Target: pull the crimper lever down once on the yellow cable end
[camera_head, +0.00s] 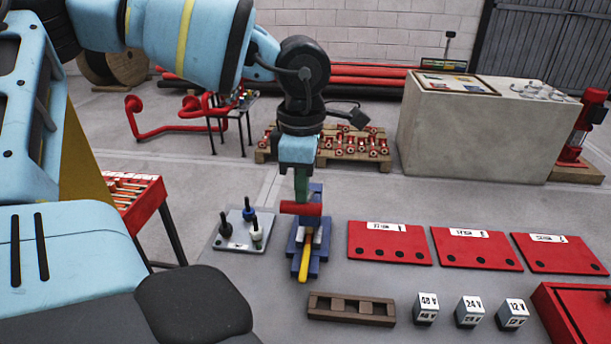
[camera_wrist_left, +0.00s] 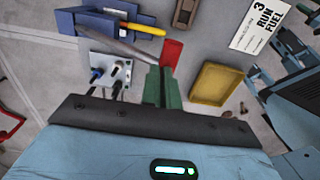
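My right gripper is out of view.
A grey plate with black-handled pieces (camera_head: 240,232) sits left of the crimper. Red panels (camera_head: 389,243) lie to the right. A brown slotted rack (camera_head: 350,309) and white voltage blocks (camera_head: 470,311) are in front. A yellow tray (camera_wrist_left: 216,82) shows in the wrist view.

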